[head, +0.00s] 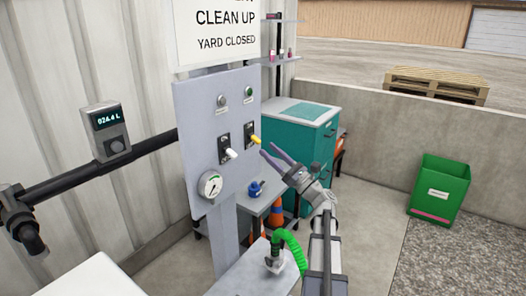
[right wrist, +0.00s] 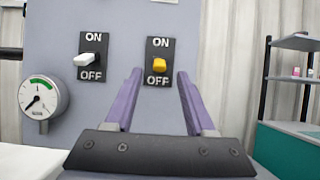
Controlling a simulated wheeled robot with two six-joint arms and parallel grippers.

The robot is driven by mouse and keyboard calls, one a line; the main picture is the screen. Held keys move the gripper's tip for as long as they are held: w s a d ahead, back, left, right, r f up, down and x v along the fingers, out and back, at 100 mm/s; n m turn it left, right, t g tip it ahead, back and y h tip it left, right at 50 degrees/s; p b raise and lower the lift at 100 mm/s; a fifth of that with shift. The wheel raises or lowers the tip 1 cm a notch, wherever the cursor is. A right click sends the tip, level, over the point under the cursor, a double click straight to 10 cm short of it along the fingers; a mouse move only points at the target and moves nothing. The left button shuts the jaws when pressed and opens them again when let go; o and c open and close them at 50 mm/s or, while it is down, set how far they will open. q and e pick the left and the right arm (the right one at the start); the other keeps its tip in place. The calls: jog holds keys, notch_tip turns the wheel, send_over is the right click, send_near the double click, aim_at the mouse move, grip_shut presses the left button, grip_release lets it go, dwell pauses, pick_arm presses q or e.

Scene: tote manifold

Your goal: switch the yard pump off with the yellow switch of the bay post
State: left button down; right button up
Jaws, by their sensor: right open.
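The yellow switch (head: 254,140) sits on a dark ON/OFF plate on the grey panel of the bay post (head: 190,130). In the right wrist view the yellow switch (right wrist: 159,63) shows between ON above and OFF below; I cannot tell surely which way its lever is tipped. My right gripper (head: 267,150) is open and empty, in front of the panel just right of and below the yellow switch in the head view. In the right wrist view its fingers (right wrist: 159,74) frame the yellow switch on both sides, without clear contact. My left gripper is not in view.
A white switch (right wrist: 88,60) is left of the yellow one, with a pressure gauge (head: 210,184) below. A green lamp (head: 249,92) and grey lamp (head: 221,100) sit above. A green hose (head: 292,246) is below. A teal cabinet (head: 290,130) and green bin (head: 439,190) stand right.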

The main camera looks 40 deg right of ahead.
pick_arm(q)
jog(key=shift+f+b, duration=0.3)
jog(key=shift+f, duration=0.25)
pick_arm(e)
jog(key=shift+v, duration=1.1)
